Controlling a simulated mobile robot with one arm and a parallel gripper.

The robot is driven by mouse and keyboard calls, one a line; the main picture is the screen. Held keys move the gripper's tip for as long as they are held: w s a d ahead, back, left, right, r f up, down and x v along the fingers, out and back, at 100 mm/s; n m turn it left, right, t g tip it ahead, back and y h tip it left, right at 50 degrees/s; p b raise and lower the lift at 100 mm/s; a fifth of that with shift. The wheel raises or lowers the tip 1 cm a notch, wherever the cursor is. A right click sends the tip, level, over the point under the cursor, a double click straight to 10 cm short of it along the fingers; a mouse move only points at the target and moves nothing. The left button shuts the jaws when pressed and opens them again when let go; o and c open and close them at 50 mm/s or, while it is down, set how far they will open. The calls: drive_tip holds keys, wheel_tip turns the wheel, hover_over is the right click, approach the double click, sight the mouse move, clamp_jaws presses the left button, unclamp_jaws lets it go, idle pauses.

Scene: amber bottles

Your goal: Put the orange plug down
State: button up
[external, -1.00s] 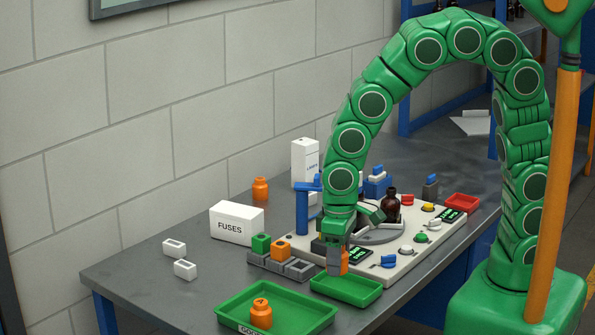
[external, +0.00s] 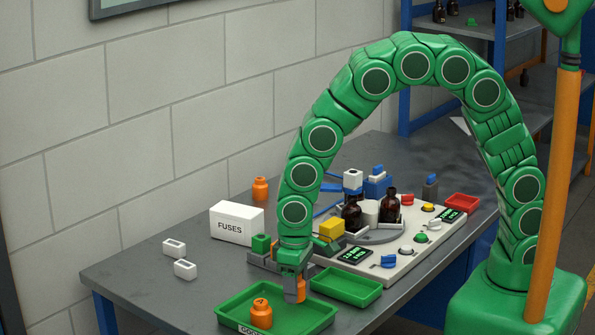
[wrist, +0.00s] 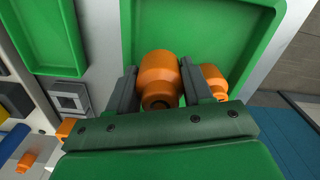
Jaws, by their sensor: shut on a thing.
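My gripper (external: 293,288) is shut on an orange plug (external: 301,291) and hangs at the back right of the larger green tray (external: 237,303). In the wrist view, the held plug (wrist: 160,75) sits between the two grey fingers, with the green tray (wrist: 215,35) behind it. A second orange plug (external: 261,314) with a dark mark on top stands in the tray, left of the held one. It shows in the wrist view (wrist: 213,80) just past the right finger. I cannot tell whether the held plug touches the tray floor.
A smaller green tray (external: 347,286) lies to the right, beside the white panel (external: 408,268) with knobs and bottles. The white FUSES box (external: 237,222), a green block (external: 261,243) and another orange plug (external: 260,188) stand behind. The tray's left part looks free.

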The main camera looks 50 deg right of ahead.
sight(291, 314)
drive_tip(key=shift+w+a+f, duration=0.3)
drive_tip(key=shift+w+f, duration=0.05)
drive_tip(key=shift+f, duration=1.75)
drive_tip(key=shift+f, duration=0.1)
drive_tip(key=o, duration=0.8)
wheel_tip(291, 314, up, 11)
drive_tip(key=shift+w, duration=0.1)
drive_tip(key=shift+r, duration=0.6)
drive_tip(key=shift+d, duration=0.1)
